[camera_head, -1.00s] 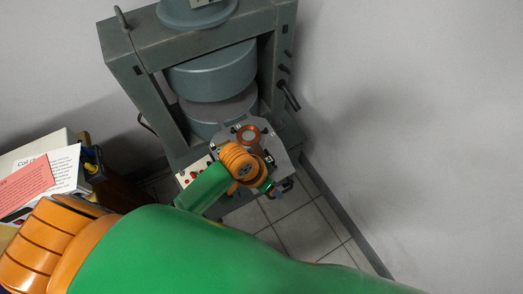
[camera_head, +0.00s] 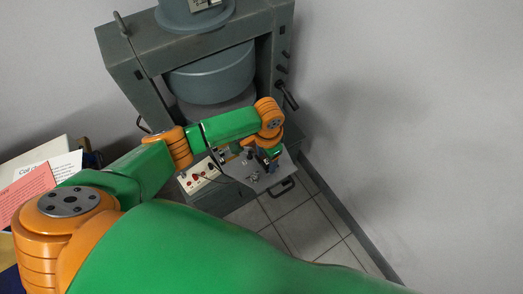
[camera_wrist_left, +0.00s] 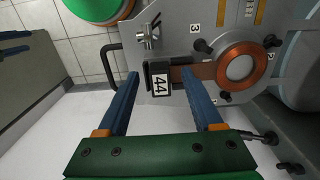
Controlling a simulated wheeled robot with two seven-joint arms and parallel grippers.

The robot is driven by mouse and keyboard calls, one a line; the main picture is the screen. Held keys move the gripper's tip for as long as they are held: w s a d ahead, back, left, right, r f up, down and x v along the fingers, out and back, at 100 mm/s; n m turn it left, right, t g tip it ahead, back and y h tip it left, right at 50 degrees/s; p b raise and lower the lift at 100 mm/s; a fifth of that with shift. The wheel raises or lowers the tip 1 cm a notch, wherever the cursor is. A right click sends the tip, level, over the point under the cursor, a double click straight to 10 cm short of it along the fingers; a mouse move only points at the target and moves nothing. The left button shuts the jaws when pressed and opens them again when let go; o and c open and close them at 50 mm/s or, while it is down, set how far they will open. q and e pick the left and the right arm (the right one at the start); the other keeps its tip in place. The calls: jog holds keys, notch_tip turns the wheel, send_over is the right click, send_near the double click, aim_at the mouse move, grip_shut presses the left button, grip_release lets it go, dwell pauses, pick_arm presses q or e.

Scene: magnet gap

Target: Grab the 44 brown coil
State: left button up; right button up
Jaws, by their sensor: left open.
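The 44 brown coil shows in the left wrist view as a copper-brown ring (camera_wrist_left: 221,66) with a flat brown strip running left to a black end block (camera_wrist_left: 159,88) labelled 44. The ring lies on a grey plate (camera_wrist_left: 178,40). My left gripper (camera_wrist_left: 160,74) is open, its two blue fingers pointing at the plate, one on each side of the black block. I cannot tell whether either finger touches it. In the head view my left gripper (camera_head: 266,162) is over the front shelf of the grey magnet frame (camera_head: 133,88); my arm hides the coil there. My right gripper is not in view.
Black knobs (camera_wrist_left: 205,46) and a metal fitting (camera_wrist_left: 148,32) stand on the plate near the coil. A control panel (camera_head: 201,177) with red knobs is left of the gripper. A table with papers (camera_head: 32,187) is at far left. Tiled floor is free at right.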

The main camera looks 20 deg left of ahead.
pick_arm(q)
jog(key=shift+f, duration=0.25)
grip_shut()
jog(key=shift+r, duration=0.15)
